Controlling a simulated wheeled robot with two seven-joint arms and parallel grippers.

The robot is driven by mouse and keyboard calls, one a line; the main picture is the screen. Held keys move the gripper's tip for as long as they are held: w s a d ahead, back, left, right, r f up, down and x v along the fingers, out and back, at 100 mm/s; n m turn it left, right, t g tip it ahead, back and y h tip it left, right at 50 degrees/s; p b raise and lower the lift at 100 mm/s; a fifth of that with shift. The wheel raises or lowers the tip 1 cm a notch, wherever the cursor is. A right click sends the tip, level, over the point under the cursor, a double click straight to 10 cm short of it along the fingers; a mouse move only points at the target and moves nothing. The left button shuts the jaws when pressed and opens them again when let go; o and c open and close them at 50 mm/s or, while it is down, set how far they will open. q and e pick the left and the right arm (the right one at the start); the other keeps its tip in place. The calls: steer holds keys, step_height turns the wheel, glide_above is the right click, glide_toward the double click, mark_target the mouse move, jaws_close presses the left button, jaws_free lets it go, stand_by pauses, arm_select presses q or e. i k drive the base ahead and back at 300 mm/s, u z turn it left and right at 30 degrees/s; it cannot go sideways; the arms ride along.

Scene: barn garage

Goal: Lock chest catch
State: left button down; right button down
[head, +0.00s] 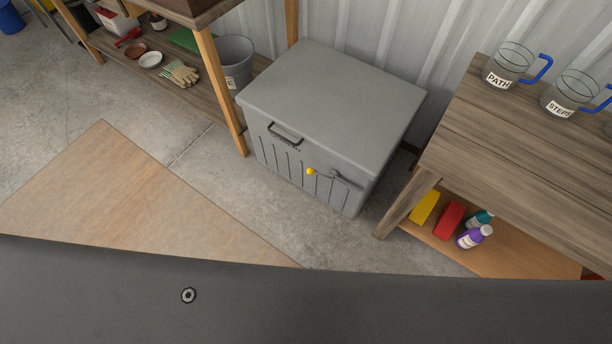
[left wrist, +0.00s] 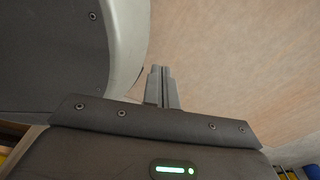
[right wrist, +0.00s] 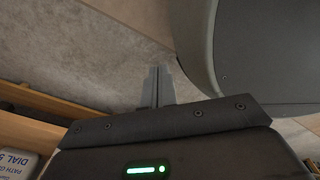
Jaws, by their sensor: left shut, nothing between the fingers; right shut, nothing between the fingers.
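A grey chest (head: 330,105) with a closed lid stands on the concrete floor against the corrugated wall in the head view. Its front has a dark handle (head: 285,134) near the lid and a catch (head: 333,175) with a yellow knob (head: 310,171) at its left end. The catch lever lies roughly sideways across the front; I cannot tell whether it is engaged. My left gripper (left wrist: 161,70) shows shut and empty in the left wrist view, over the wooden floor panel. My right gripper (right wrist: 156,70) shows shut and empty in the right wrist view, over the concrete. Neither gripper shows in the head view.
A wooden table (head: 530,140) stands right of the chest, with labelled glass jugs (head: 509,66) on top and bottles (head: 474,237) on its lower shelf. A shelf unit (head: 216,82) with a bucket (head: 234,62) stands left. The floor before the chest is clear.

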mark_target(310, 171)
steer(key=k, duration=1.3)
steer(key=z, duration=0.3)
steer(key=i, duration=0.9)
steer(key=z, duration=0.75)
